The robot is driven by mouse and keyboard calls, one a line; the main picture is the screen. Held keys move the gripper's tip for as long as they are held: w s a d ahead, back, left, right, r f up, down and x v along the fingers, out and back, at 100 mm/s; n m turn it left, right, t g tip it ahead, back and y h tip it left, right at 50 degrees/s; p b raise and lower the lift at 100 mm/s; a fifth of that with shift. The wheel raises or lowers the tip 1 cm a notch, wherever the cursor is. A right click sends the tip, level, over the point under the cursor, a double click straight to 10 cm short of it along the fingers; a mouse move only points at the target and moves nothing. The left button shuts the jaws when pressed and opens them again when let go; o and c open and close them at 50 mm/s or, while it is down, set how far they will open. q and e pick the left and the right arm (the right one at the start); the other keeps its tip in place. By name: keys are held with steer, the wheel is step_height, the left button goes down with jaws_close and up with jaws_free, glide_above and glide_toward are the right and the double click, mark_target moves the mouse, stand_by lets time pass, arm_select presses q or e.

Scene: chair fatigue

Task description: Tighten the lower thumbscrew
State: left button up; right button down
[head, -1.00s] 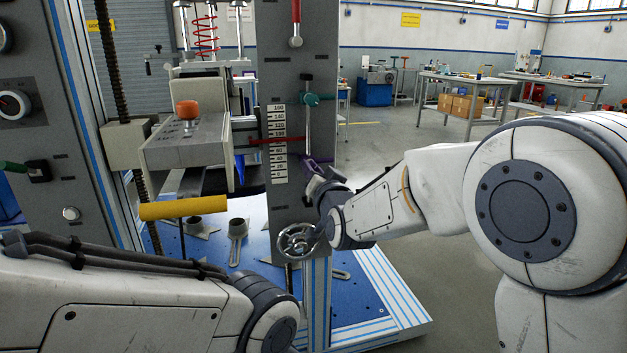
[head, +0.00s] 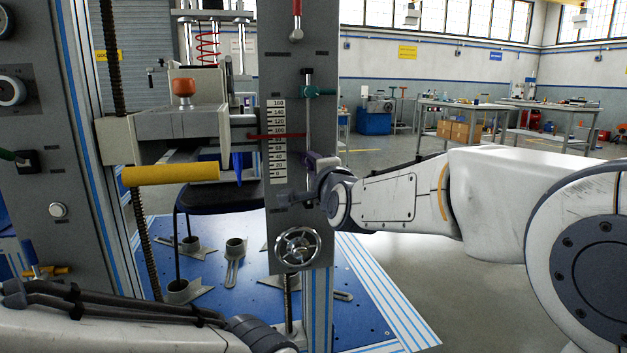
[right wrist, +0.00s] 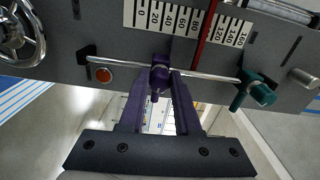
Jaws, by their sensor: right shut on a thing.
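The lower thumbscrew (right wrist: 160,76) is purple and sits on a thin metal rod beside the scale in the right wrist view. It also shows in the head view (head: 320,161), partly covered by my right gripper. My right gripper (right wrist: 160,92) is shut on it, with one finger on each side. A teal upper thumbscrew (head: 318,91) sits higher on the same rod (head: 308,120), clear of the gripper. My left arm crosses the lower left of the head view; its gripper is out of the frame.
A numbered scale (head: 279,142) with a red pointer (head: 272,136) lies beside the rod on the grey column (head: 290,70). A metal handwheel (head: 297,248) is below the gripper. A yellow padded bar (head: 170,172) juts out at left. Open floor lies right of the machine.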

steer(key=m+b, duration=0.4)
steer(key=shift+f, duration=0.1)
steer(key=shift+m, duration=0.4)
steer(key=c, duration=0.6)
jaws_free()
steer(key=p+v, duration=0.1)
steer(key=v, duration=0.9)
steer(key=shift+s, duration=0.25)
steer(key=shift+d, duration=0.15)
